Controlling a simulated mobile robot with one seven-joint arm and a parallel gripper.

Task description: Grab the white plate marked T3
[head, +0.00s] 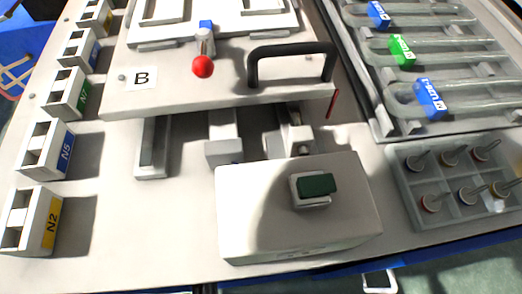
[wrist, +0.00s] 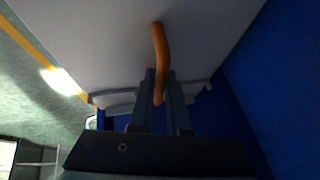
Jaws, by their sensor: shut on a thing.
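In the wrist view, my gripper (wrist: 162,82) has its two dark fingers close together around a curved orange bar (wrist: 157,45), and it is shut on that bar. The bar stands in front of a broad pale surface (wrist: 90,40); whether it is fixed to that surface I cannot tell. A light grey strip (wrist: 112,98) shows behind the fingers on both sides. No T3 mark is readable in either view, so I cannot tell whether the pale surface or the strip is the white plate. My gripper is not in the head view.
The head view shows a workbench with a white box with a green button (head: 318,185), a raised panel marked B (head: 180,90) with a black handle (head: 290,48), labelled holders (head: 38,215) at left, and a tray of pegs (head: 408,170) at right. A blue wall (wrist: 285,90) stands right in the wrist view.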

